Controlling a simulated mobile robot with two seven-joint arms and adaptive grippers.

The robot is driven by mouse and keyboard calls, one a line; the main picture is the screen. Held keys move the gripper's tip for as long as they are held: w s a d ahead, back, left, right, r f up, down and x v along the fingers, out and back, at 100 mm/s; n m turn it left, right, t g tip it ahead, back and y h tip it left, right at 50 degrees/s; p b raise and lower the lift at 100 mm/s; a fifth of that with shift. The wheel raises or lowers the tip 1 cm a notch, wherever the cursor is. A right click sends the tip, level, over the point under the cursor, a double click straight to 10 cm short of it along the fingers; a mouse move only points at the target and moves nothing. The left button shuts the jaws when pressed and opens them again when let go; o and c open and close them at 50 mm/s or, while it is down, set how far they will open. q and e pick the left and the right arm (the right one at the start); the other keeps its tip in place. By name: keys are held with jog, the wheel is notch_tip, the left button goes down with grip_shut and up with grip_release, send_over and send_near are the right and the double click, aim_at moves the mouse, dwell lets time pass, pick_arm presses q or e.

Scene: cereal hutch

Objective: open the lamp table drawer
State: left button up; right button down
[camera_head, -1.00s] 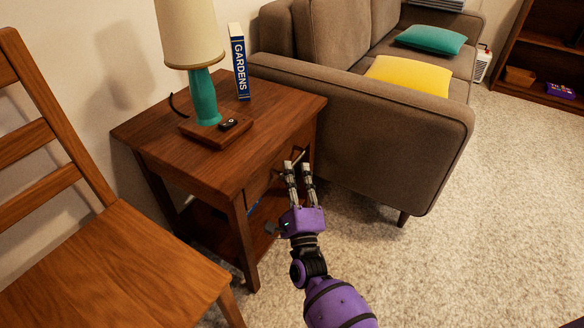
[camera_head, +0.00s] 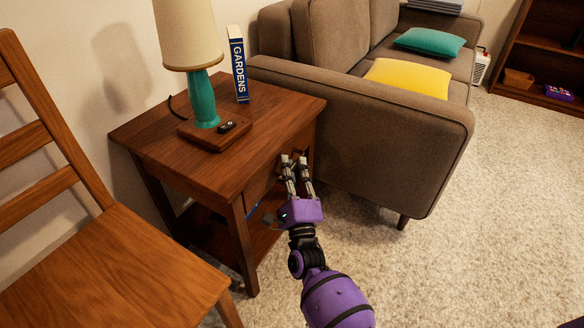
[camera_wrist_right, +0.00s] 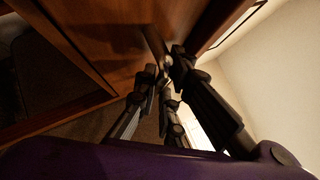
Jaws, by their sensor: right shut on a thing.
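The wooden lamp table (camera_head: 275,112) stands between the chair and the sofa. Its drawer front (camera_head: 260,186) faces my right arm and is partly hidden by my fingers; it looks about flush with the table frame. My right gripper (camera_head: 293,160) is at the drawer front, with its fingers shut on the drawer handle. In the right wrist view the handle (camera_wrist_right: 156,42) is a thin bar standing out from the wood, between the fingertips (camera_wrist_right: 166,72). My left gripper is not in view.
A teal lamp (camera_head: 203,100) on a wooden base with a small black object, and a blue book (camera_head: 239,68), stand on the tabletop. A wooden chair (camera_head: 110,265) is at left, a brown sofa (camera_head: 370,130) at right. Carpet in front is clear.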

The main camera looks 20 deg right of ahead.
jog(key=s+d+p, duration=0.4)
jog(key=s+d, duration=1)
jog(key=s, duration=0.4)
jog(key=shift+s, duration=0.2)
jog(key=shift+d+f, duration=0.1)
jog(key=c, duration=2.1)
grip_release()
jog(key=v, duration=1.2)
